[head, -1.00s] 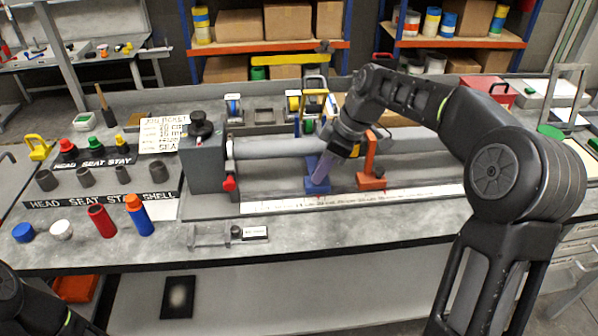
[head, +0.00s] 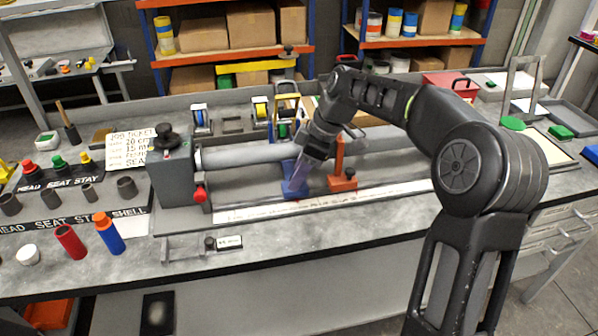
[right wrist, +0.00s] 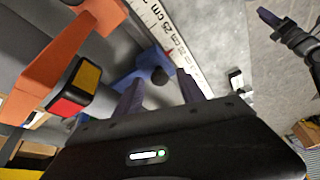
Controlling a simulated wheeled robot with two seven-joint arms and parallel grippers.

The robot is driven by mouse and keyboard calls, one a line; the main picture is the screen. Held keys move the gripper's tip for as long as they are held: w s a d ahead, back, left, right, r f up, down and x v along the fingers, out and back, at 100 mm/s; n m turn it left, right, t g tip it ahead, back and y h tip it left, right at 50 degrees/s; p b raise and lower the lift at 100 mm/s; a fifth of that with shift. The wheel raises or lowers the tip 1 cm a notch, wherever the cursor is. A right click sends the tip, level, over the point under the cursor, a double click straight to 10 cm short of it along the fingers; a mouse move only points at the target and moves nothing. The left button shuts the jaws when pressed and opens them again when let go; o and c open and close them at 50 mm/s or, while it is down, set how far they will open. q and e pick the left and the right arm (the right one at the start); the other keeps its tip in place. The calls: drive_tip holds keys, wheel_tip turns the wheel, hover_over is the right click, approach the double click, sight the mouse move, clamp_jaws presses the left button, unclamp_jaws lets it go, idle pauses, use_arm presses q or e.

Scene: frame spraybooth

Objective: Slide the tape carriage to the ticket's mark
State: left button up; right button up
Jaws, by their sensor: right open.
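A blue carriage (head: 294,189) stands at the white scale (head: 360,201) in front of the grey tube (head: 255,153). My right gripper (head: 302,168) is open, pointing down over the blue carriage. In the right wrist view its fingers (right wrist: 160,84) are apart near the blue carriage (right wrist: 140,75) and its dark knob. I cannot tell whether they touch it. The job ticket (head: 128,150) stands at left; its lines read partly "20 cm". My left gripper (right wrist: 268,18) shows at the right wrist view's upper right.
A grey end block (head: 174,178) with a red knob closes the tube's left end. Tape rolls (head: 262,108) sit behind the tube. The bench front right of the small clamp (head: 210,245) is clear.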

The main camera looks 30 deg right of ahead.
drive_tip(key=v, duration=0.7)
drive_tip(key=shift+r, duration=0.35)
drive_tip(key=shift+s+d, duration=0.15)
drive_tip(key=shift+s, duration=0.05)
